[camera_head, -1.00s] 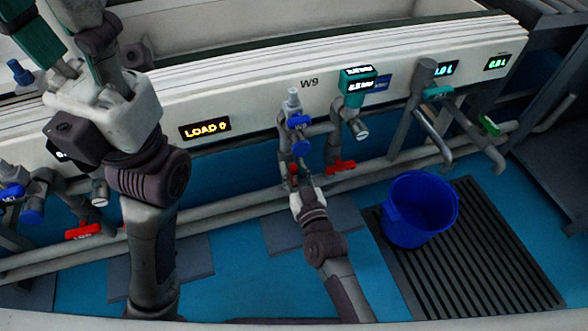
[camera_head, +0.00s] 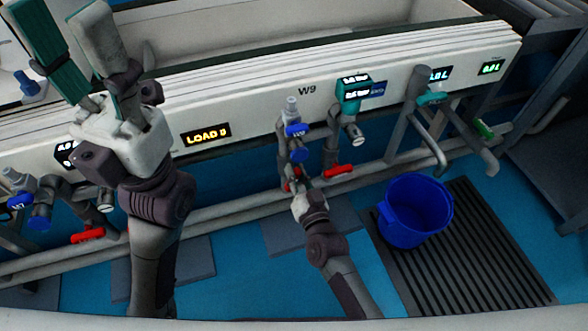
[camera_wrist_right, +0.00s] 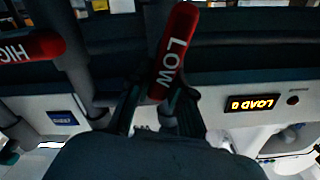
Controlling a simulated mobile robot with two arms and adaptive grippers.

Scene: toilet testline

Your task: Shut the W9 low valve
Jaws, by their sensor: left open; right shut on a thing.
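The W9 low valve has a red handle marked LOW (camera_wrist_right: 174,52). It stands between the two fingers of my right gripper (camera_wrist_right: 155,105) in the right wrist view, and the fingers are shut on it. In the head view my right gripper (camera_head: 301,186) is at the pipes under the W9 label (camera_head: 307,90), and it hides most of that handle. A second red handle, marked HIGH (camera_wrist_right: 30,47), is at the left of the wrist view. My left gripper (camera_head: 72,40) is raised at the upper left of the head view, open and empty.
A blue bucket (camera_head: 415,210) stands on a dark slatted grate (camera_head: 490,240) at the right. A blue valve knob (camera_head: 297,130) sits above my right gripper. Other pipes and a red handle (camera_head: 88,233) are at the left. A LOAD display (camera_head: 206,134) is on the white panel.

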